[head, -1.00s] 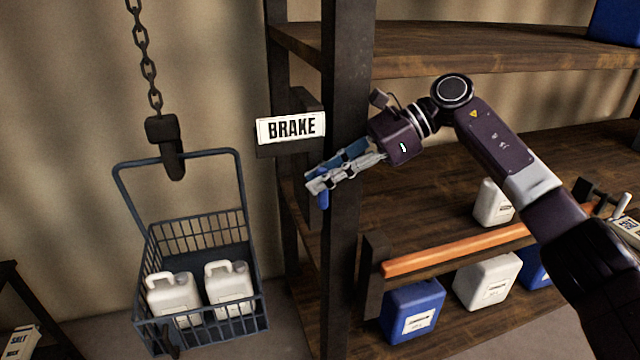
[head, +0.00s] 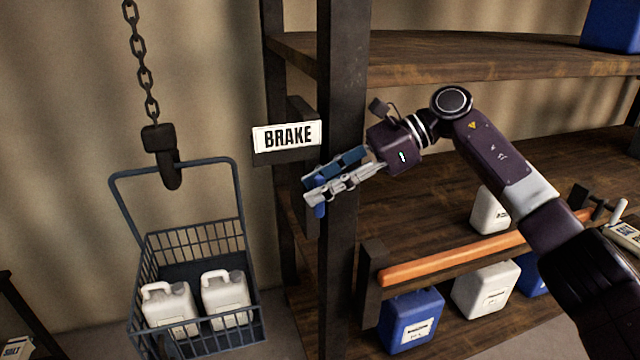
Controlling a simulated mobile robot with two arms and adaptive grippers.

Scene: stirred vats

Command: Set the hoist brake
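My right gripper (head: 313,190) reaches in from the right, in front of the post, just below and right of the sign. Two white jugs (head: 226,295) stand in the basket. My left gripper is out of view.
The wooden shelf (head: 440,62) stands behind my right arm. An orange bar (head: 450,253) runs along its lower level, with a blue container (head: 410,318) and white containers (head: 487,288) below. A grey handle (head: 617,211) shows at the right edge. Bare wall lies behind the basket.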

